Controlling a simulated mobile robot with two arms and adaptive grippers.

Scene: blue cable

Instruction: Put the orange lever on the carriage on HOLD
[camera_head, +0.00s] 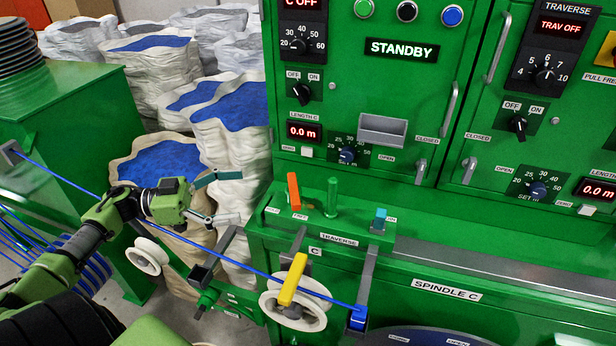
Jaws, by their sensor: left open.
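The orange lever (293,192) stands up at the left end of the carriage (337,240), which is marked TRAVERSE C. A FREE label (300,217) sits by its base, and another small label lies to its left, too small to read for certain. The lever's tip leans slightly left. My left gripper (226,196) is open and empty, to the left of the lever and apart from it, with its fingers pointing right. My right gripper does not show.
A yellow lever (293,280), a green post (332,197) and a light blue knob (380,218) are near. The green cabinet (360,90) rises behind. Sacks of blue pellets (160,160) stand left.

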